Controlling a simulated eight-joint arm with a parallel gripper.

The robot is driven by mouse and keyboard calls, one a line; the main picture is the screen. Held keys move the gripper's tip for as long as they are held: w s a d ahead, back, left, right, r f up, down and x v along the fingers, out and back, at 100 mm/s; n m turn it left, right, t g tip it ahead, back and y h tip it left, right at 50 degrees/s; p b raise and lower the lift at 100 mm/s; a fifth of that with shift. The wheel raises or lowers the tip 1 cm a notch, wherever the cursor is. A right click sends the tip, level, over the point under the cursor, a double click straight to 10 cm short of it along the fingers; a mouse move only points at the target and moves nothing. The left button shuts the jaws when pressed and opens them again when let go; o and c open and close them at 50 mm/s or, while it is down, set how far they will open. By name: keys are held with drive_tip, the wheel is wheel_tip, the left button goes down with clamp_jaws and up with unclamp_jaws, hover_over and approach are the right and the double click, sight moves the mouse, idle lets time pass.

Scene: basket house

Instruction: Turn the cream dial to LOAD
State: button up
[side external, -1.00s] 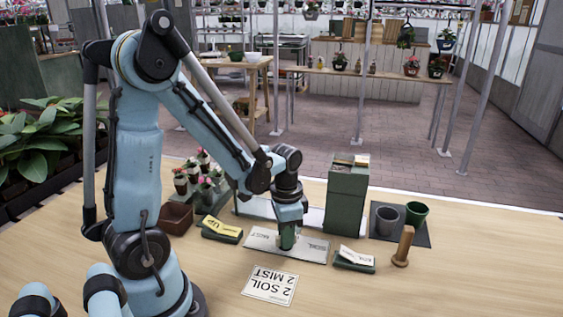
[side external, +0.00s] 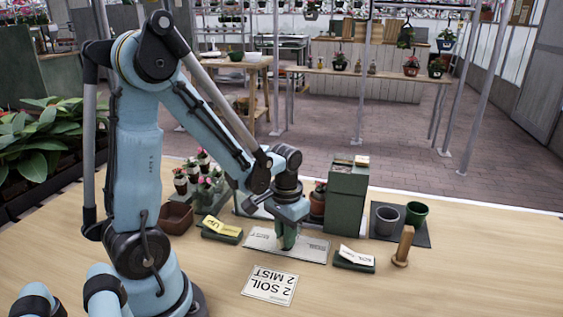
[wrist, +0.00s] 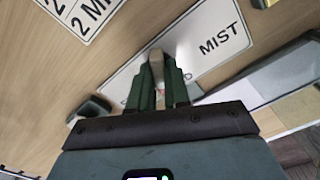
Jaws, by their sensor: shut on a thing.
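The cream dial (wrist: 156,60) shows its end between my gripper's fingers in the wrist view; the rest of it is hidden. It sits on a white label plate (side external: 262,236) lying on the table. The word MIST (wrist: 221,38) reads clearly on the plate in the wrist view; another label is mostly covered by the fingers. My gripper (side external: 288,241) points down at the middle of the plate and is shut on the dial. It also shows in the wrist view (wrist: 160,75). Where the dial points cannot be told.
A green box (side external: 346,200) stands behind the plate, with a potted plant (side external: 318,202) at its left. A yellow UP sign (side external: 222,228) and a white-topped block (side external: 355,258) flank the plate. A wooden handle (side external: 404,246) stands right. A "2 SOIL 2 MIST" card (side external: 270,284) lies in front.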

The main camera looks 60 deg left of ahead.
drive_tip(key=n, duration=0.6)
idle(0.3)
drive_tip(key=o, duration=1.4)
drive_tip(key=shift+o, duration=0.2)
drive_tip(key=shift+r, duration=0.1)
drive_tip(key=shift+r, duration=3.4)
